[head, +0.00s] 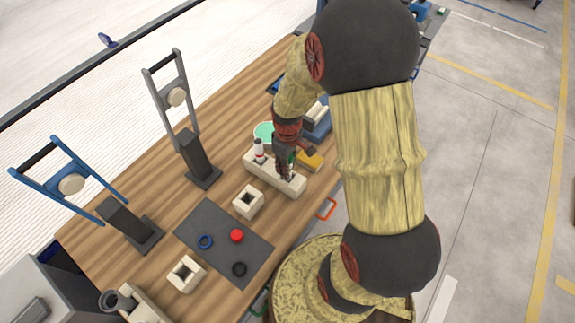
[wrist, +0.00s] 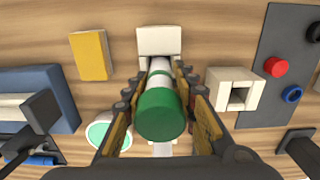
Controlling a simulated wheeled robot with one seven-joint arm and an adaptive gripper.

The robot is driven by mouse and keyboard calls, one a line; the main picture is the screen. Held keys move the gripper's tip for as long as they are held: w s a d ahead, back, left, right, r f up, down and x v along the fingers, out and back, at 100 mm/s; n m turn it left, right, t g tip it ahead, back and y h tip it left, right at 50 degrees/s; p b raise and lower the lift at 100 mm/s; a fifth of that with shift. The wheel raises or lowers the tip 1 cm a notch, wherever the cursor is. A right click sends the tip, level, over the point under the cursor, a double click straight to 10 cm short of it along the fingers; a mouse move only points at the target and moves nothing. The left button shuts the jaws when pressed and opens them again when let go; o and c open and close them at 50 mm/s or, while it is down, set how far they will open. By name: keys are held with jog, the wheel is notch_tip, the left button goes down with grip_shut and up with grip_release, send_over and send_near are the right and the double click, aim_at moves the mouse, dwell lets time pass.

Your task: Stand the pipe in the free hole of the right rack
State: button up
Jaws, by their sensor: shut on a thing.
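The right rack (head: 262,180) is a long cream block on the wooden table. A white pipe with a dark red band (head: 259,150) stands upright at its left end. My gripper (head: 288,168) is over the right part of this rack, pointing down. In the wrist view it is shut on a pipe with a green end and a white body (wrist: 160,115). The rack (wrist: 158,40) shows beyond and beneath this pipe. The pipe's lower end is hidden, so I cannot tell whether it is inside the hole. The hole itself is hidden too.
A yellow block (head: 311,160) and a mint-topped round container (head: 265,130) are close to the rack. A hollow cream block (head: 248,202) stands left of it. A dark mat (head: 215,255) holds rings and a red piece. Another rack (head: 150,308) is at the bottom left.

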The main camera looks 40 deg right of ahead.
jog(key=shift+f+b, duration=0.45)
jog(key=shift+f, duration=0.35)
jog(key=o, duration=1.1)
jog(key=shift+o, duration=0.7)
notch_tip(320, 180, up, 12)
